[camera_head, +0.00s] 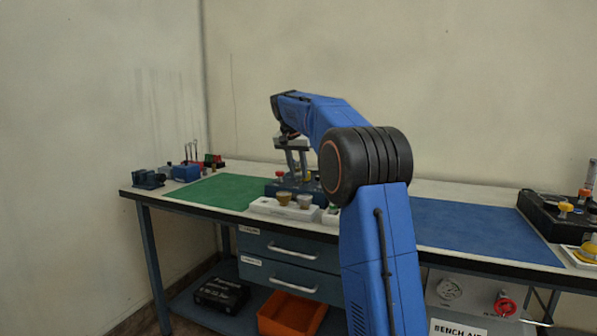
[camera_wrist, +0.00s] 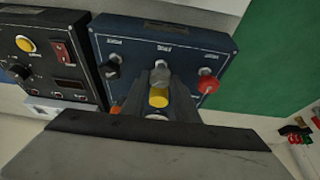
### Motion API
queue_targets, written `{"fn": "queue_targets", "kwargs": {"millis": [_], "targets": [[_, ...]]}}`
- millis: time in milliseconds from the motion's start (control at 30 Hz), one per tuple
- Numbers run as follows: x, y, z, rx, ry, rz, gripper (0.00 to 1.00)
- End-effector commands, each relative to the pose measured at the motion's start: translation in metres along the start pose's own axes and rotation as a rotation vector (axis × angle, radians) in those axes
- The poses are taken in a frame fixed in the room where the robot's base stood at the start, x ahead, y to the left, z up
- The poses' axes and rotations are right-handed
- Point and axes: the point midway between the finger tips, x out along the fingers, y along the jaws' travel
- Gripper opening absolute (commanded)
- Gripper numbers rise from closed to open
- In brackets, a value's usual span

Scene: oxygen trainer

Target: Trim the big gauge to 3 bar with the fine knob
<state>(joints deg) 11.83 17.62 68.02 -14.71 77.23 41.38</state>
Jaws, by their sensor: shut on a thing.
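In the wrist view, a blue panel (camera_wrist: 135,48) carries a black knob (camera_wrist: 110,67) at left and a red knob (camera_wrist: 208,83) at right. My gripper (camera_wrist: 160,80) reaches to the middle of this panel and is shut on the middle knob, largely hidden by the fingers. A yellow cylinder (camera_wrist: 158,97) shows between the fingers. The panel's labels are too blurred to read, so I cannot confirm which knob is the fine one. In the head view, my gripper (camera_head: 293,160) points down at the blue unit (camera_head: 272,188) on the bench. I cannot make out the big gauge or its reading.
A black panel (camera_wrist: 40,65) with a yellow button and red switch adjoins the blue one. Green (camera_head: 215,192) and blue (camera_head: 480,230) mats lie on the bench. A white block (camera_head: 268,208) with cups stands in front. A small gauge (camera_head: 449,288) sits below the bench.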

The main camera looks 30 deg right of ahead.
Motion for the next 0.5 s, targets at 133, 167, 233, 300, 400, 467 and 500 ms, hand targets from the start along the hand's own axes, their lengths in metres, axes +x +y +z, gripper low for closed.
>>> {"fn": "queue_targets", "kwargs": {"millis": [133, 167, 233, 300, 400, 467, 500], "targets": [[-0.0004, -0.0003, -0.0002, 0.000, 0.001, -0.001, 0.05], [-0.0004, -0.0003, -0.0002, 0.000, 0.001, -0.001, 0.05], [-0.0004, -0.0002, -0.0002, 0.000, 0.001, -0.001, 0.05], [-0.0004, -0.0002, -0.0002, -0.001, 0.001, -0.001, 0.41], [-0.0004, -0.0002, -0.0001, -0.001, 0.000, -0.001, 0.46], [-0.0003, -0.0001, -0.0001, -0.001, 0.000, -0.001, 0.46], [-0.0003, -0.0001, -0.0001, -0.001, 0.000, -0.001, 0.46]]}}
